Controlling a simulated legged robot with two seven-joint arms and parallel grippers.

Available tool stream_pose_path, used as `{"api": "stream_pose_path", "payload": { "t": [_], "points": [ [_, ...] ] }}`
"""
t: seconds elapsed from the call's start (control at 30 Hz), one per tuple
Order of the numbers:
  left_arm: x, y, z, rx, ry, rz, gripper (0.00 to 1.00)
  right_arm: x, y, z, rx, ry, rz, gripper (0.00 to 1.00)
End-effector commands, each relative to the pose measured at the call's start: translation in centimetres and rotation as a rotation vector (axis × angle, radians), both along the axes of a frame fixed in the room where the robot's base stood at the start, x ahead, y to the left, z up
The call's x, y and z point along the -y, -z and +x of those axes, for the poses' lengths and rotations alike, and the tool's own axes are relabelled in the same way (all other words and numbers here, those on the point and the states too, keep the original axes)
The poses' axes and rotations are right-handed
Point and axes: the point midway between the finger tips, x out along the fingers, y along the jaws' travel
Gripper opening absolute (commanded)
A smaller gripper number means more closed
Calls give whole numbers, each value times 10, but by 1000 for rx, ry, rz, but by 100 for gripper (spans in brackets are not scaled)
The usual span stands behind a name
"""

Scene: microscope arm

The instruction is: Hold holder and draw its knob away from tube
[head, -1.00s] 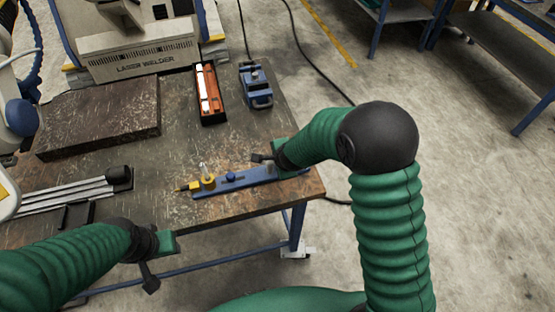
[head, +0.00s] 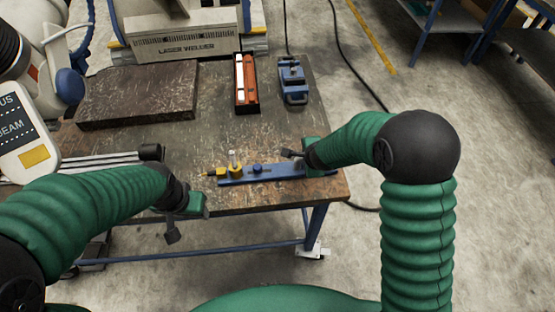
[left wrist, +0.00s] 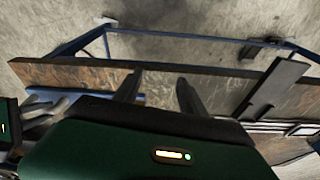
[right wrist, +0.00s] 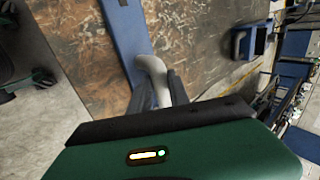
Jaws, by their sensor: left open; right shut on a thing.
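The holder is a long blue bar (head: 275,174) lying near the table's front right edge. A yellow fitting (head: 236,171) with a small clear tube (head: 232,157) standing in it is at its left end. A blue knob (head: 257,168) sits on the bar, right of the tube. My right gripper (head: 292,154) is at the bar's right end. In the right wrist view it is shut on a pale post (right wrist: 151,68) at the end of the blue bar. My left gripper (head: 172,232) is open and empty, in front of the table edge, left of the holder; its spread fingers show in the left wrist view (left wrist: 158,85).
An open box with orange and white contents (head: 246,85) and a blue device (head: 292,80) stand behind the holder. A dark slab (head: 137,93) lies at the back left. Metal rods (head: 105,161) lie on the left. The table between the slab and holder is clear.

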Motion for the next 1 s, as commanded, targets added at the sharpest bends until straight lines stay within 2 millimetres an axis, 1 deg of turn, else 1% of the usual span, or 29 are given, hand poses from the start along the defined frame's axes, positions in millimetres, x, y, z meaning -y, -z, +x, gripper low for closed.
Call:
{"api": "stream_pose_path", "payload": {
  "t": [0.03,0.07,0.1,0.17,0.2,0.27,0.3,0.4,0.5,0.6,0.7,0.77,0.87,0.97,1.0],
  "points": [
    [10,-4,23,-12,61,8,49,0,-2,1,4,2,1,0],
    [17,-6,37,-21,103,15,49,0,-2,1,4,2,1,0],
    [28,-9,55,-36,165,23,49,0,-1,2,3,2,1,0],
    [44,-13,81,-60,255,36,49,0,-2,2,4,2,1,0],
    [55,-16,97,-73,314,43,49,0,-2,1,4,2,1,0],
    [74,-19,119,-94,402,53,49,0,-2,1,4,2,1,0],
    [87,-21,133,-106,460,59,49,0,-2,1,4,2,1,0],
    [117,-24,160,-137,596,72,49,0,-2,0,5,2,0,0],
    [142,-25,178,-162,705,79,49,0,-2,0,5,2,0,0],
    [158,-26,187,-180,777,83,49,0,-2,0,5,2,1,0],
    [166,-26,191,-190,816,85,49,0,-3,0,5,2,1,0],
    [168,-24,192,-192,825,85,49,0,-3,0,5,2,1,0],
    [168,-12,192,-195,827,86,49,0,-3,0,5,2,1,0],
    [168,9,191,-196,826,85,49,0,-3,0,5,2,1,0],
    [168,20,191,-197,826,85,49,0,-3,0,5,2,1,0]
  ]
}}
